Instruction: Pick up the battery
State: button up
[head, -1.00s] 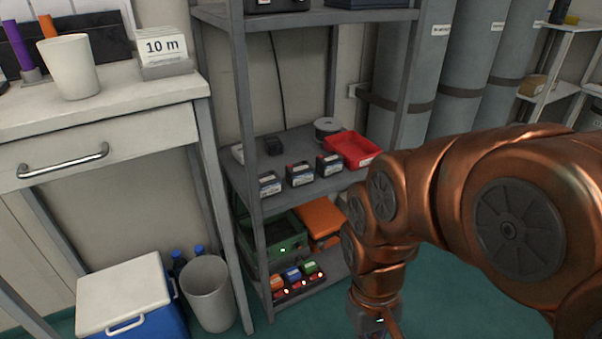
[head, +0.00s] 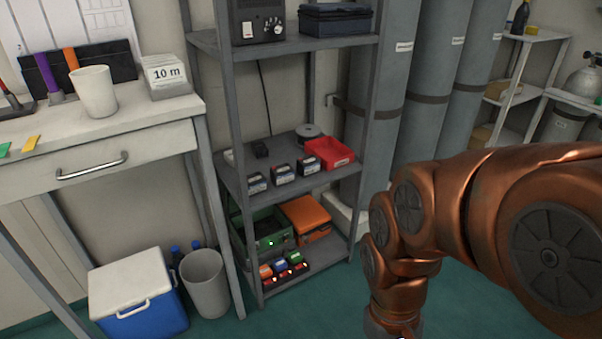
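Three dark box-shaped blocks with pale labels, which look like batteries, stand in a row on the middle shelf of the grey rack: a left one (head: 257,182), a middle one (head: 283,173) and a right one (head: 307,166). On the bottom shelf, a row of small orange, blue and green blocks (head: 282,266) with lit lamps looks like packs in a charger. I cannot tell which of these is the battery meant. My copper arm hangs right of the rack, apart from it. My gripper is below the picture's lower edge and cannot be seen.
The middle shelf also holds a red tray (head: 329,153) and a grey spool (head: 308,132). Below are a green crate (head: 262,240) and an orange case (head: 306,217). A bin (head: 205,284) and a blue cooler (head: 140,303) stand left of the rack. Green floor is clear before it.

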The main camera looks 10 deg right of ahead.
aim_at(284, 174)
jog(key=z, duration=1.55)
jog(key=k, duration=1.05)
jog(key=u, duration=1.85)
jog(key=i, duration=1)
jog(key=z, duration=0.05)
